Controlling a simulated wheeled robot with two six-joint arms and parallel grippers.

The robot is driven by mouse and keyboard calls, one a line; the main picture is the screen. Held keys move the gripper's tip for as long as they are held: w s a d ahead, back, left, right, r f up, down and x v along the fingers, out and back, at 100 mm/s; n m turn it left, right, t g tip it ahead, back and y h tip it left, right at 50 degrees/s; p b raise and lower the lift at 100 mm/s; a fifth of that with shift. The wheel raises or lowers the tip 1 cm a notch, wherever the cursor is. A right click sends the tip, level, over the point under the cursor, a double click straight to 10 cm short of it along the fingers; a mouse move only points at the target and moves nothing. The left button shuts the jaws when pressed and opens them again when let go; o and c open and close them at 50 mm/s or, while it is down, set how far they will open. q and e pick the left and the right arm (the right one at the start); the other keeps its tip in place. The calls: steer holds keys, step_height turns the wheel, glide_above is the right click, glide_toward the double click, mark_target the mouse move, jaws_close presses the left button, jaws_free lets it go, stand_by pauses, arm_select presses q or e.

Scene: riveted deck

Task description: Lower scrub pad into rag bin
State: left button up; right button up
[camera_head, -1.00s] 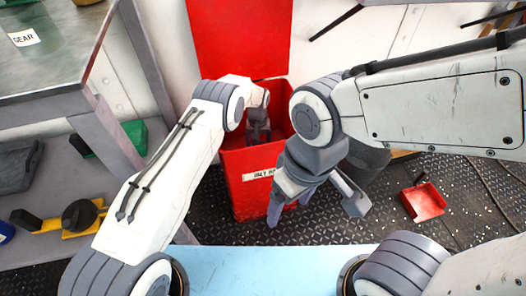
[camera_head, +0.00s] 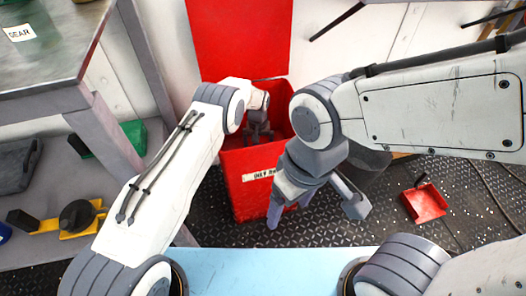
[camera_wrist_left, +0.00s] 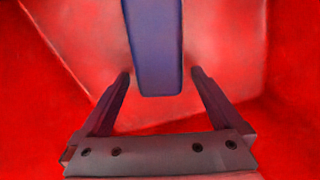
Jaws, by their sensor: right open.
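The rag bin (camera_head: 244,196) is a red box with a partly hidden white label, standing on the deck with its red lid raised behind. My left gripper (camera_head: 257,134) reaches down inside its mouth. In the left wrist view red walls surround the left gripper (camera_wrist_left: 162,85), whose two fingers stand wide apart. A blue-purple slab, apparently the scrub pad (camera_wrist_left: 155,45), shows edge-on between and beyond the fingertips, with a gap on each side. The pad cannot be made out in the head view. My right gripper (camera_head: 316,208) is open and empty in front of the bin's right side.
A red dustpan (camera_head: 425,204) lies on the deck at right. A dark grey container (camera_head: 366,170) stands right of the bin, partly behind my right arm. A shelf unit at left holds a green box (camera_head: 133,136) and a yellow-and-black tool (camera_head: 77,216).

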arm_select(q)
step_height(320, 180, up, 9)
steer(key=p, duration=0.4)
steer(key=shift+r, duration=0.75)
